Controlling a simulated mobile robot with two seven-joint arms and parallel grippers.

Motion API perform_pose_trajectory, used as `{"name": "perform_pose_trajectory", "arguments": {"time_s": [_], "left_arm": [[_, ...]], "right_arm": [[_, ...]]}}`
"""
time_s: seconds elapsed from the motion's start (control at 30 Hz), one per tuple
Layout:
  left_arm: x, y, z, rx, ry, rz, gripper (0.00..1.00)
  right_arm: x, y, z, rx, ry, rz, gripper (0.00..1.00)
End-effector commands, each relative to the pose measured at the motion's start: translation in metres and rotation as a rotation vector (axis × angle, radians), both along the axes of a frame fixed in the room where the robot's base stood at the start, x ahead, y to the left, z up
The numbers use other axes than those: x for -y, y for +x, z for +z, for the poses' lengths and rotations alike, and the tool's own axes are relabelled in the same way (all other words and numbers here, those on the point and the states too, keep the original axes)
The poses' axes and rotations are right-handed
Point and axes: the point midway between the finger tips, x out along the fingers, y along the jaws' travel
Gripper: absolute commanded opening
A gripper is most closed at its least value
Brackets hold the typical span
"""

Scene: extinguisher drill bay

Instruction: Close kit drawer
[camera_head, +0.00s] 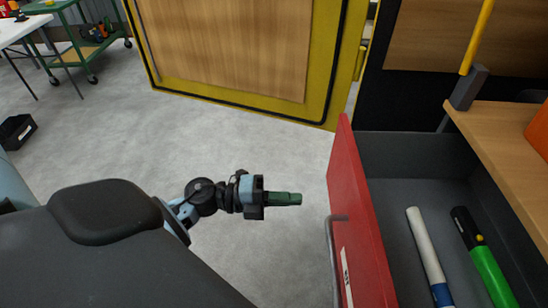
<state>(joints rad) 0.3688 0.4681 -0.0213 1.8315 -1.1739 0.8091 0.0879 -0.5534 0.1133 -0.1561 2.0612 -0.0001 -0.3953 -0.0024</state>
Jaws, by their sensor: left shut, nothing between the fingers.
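The kit drawer (357,225) is pulled out at the right of the head view, with a red front panel and a dark grey inside. Its grey bar handle (333,262) is on the left face of the red front. A white and blue cylinder (424,245) and a black and green cylinder (483,255) lie inside the drawer. My left gripper (298,199) is shut and empty, with green fingers pointing right toward the red front, a short gap away from it. My right gripper is not in view.
A wooden worktop (500,135) with an orange object (540,130) is above the drawer at right. A yellow-framed wooden panel (235,50) stands behind. A green cart (75,45) and white table (22,30) are far left. Grey floor (110,130) between is clear.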

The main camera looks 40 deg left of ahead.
Motion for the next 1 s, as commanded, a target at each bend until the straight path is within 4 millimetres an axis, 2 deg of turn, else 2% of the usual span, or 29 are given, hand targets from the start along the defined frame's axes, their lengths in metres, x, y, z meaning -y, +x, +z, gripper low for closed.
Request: {"name": "perform_pose_trajectory", "arguments": {"time_s": [0.2,0.4,0.6,1.0], "left_arm": [[0.034,0.025,0.002,0.002,-0.003,0.0,0.0],[0.055,0.04,0.001,0.0,-0.003,0.0,0.0],[0.064,0.046,0.0,-0.001,-0.001,0.0,0.0],[0.065,0.047,0.0,-0.002,-0.001,0.0,0.0]], "right_arm": [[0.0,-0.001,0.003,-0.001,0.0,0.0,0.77],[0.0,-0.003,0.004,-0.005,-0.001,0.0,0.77],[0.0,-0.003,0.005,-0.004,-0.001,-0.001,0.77],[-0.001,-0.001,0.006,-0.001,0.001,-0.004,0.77]]}}
